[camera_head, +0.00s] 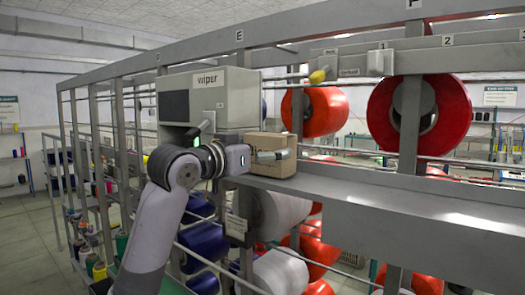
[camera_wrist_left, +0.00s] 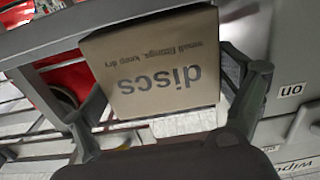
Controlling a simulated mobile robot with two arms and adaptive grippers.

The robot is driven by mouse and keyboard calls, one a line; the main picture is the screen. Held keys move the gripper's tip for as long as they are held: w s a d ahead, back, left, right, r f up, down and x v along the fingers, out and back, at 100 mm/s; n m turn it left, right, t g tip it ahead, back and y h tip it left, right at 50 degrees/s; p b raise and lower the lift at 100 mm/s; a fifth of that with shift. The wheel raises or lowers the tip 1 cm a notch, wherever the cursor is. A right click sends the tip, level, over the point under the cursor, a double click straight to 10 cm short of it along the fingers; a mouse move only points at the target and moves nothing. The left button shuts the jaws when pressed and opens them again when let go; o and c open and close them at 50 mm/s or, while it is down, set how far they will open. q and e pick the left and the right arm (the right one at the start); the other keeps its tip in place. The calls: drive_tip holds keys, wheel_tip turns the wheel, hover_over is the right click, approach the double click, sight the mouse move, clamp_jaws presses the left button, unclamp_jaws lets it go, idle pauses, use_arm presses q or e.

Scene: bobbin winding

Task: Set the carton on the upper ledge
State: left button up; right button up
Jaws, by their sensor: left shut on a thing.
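The carton (camera_head: 284,168) is a small brown cardboard box beside the grey winder cabinet. In the left wrist view the carton (camera_wrist_left: 150,85) fills the middle, with "discs" printed upside down on its face. My left gripper (camera_head: 272,156) is shut on the carton, one finger across its near side; the wrist view shows a finger on each side. The upper ledge (camera_head: 400,205) is a long grey shelf running to the right. The carton is at the ledge's left end, upright; I cannot tell whether its base touches the ledge. My right gripper is not in view.
The grey cabinet marked "wiper" (camera_head: 230,98) stands close left of the carton. Red spools (camera_head: 420,115) hang behind the ledge, and white and blue spools (camera_head: 285,215) sit below. Grey rails and posts frame the rack. The ledge to the right is clear.

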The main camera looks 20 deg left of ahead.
use_arm(q)
drive_tip(key=shift+f, duration=0.3)
drive_tip(key=o, duration=1.2)
drive_tip(key=shift+s, duration=0.1)
